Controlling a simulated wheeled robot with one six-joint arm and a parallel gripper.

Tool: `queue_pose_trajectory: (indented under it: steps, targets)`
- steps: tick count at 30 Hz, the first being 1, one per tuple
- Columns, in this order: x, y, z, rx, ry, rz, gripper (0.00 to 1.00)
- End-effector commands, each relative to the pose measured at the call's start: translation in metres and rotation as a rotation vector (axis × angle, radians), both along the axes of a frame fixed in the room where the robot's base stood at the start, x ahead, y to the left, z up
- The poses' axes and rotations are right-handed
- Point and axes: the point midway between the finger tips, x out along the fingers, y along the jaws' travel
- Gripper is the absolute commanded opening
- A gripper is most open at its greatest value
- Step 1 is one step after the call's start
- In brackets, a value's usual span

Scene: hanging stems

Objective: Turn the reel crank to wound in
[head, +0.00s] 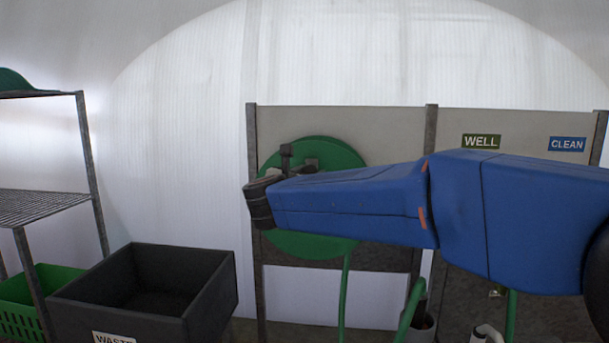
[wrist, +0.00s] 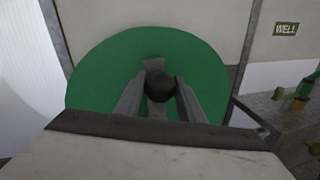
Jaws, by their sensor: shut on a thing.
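The reel is a large green disc (head: 340,151) on a grey panel in the head view; it also fills the middle of the wrist view (wrist: 100,85). Its crank has a dark round knob (wrist: 160,86) in front of a grey crank arm (wrist: 154,63). My gripper (wrist: 161,80) is shut on this knob, with one grey finger on each side. In the head view my blue arm crosses in front of the reel from the right and covers its lower middle. The fingers and the crank are small and partly hidden there.
A black waste bin (head: 210,300) stands at the lower left, beside a green basket (head: 12,312) and a wire shelf (head: 40,206). A green hose (head: 345,290) hangs below the reel. WELL (head: 481,141) and CLEAN (head: 567,144) signs are on the panel to the right.

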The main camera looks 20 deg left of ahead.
Motion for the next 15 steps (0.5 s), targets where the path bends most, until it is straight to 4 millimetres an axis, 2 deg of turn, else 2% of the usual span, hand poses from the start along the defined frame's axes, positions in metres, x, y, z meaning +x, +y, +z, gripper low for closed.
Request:
queue_pose_trajectory:
  steps: [15]
  targets:
    - [0.0014, -0.0042, -0.0035, 0.030, 0.013, -0.002, 0.00]
